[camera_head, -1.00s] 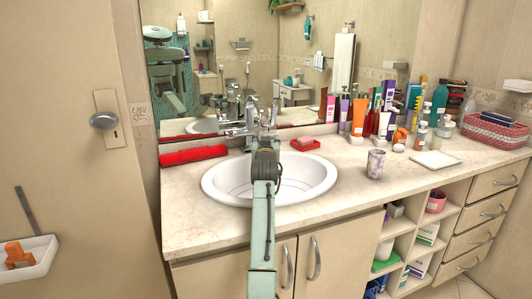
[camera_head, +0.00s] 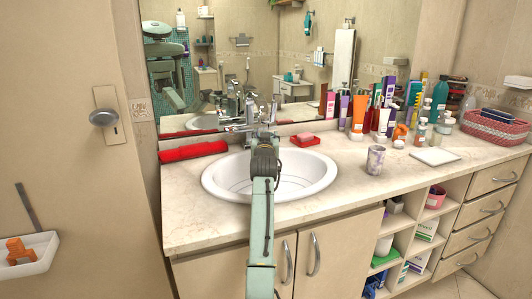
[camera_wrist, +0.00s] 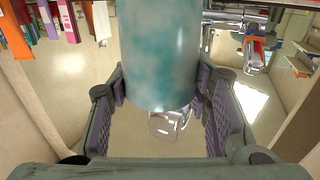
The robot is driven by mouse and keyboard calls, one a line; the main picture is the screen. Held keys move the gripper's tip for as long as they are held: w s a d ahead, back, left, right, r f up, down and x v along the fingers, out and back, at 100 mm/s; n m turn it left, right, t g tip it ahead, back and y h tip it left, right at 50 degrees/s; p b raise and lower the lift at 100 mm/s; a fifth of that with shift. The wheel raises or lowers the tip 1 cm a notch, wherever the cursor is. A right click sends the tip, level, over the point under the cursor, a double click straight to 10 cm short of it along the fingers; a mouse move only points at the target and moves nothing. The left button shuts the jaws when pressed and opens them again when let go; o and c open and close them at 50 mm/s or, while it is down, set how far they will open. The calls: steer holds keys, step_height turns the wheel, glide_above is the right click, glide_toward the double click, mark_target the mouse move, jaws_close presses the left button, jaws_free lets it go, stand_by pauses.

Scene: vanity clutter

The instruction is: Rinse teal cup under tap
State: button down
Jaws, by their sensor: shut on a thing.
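The teal cup (camera_wrist: 158,50), mottled teal and white, fills the upper middle of the wrist view. My gripper (camera_wrist: 160,88) is shut on it, with a dark ridged finger pad on each side. In the head view my arm reaches over the white sink basin (camera_head: 214,180), and the cup is hidden behind my wrist. The chrome tap (camera_head: 238,127) stands at the back of the basin, partly hidden by my arm. I cannot tell whether water runs or whether the cup is under the spout.
A rolled red towel (camera_head: 193,152) lies left of the basin. A red soap dish (camera_head: 305,140) stands behind it. A marbled tumbler (camera_head: 375,160) stands to its right, before several bottles. A mirror (camera_head: 270,60) rises behind.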

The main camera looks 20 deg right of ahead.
steer(key=shift+d, duration=0.15)
steer(key=shift+s+d+r, duration=0.1)
steer(key=shift+d, duration=0.35)
steer(key=d+v, duration=0.1)
steer(key=v, duration=0.6)
steer(key=shift+s, duration=0.65)
steer(key=shift+r, duration=0.1)
stand_by(1.2)
steer(key=s+r, duration=0.3)
steer(key=s, duration=0.2)
steer(key=shift+a+r+p, duration=0.3)
steer(key=shift+r+p, duration=0.05)
steer(key=shift+r, duration=0.05)
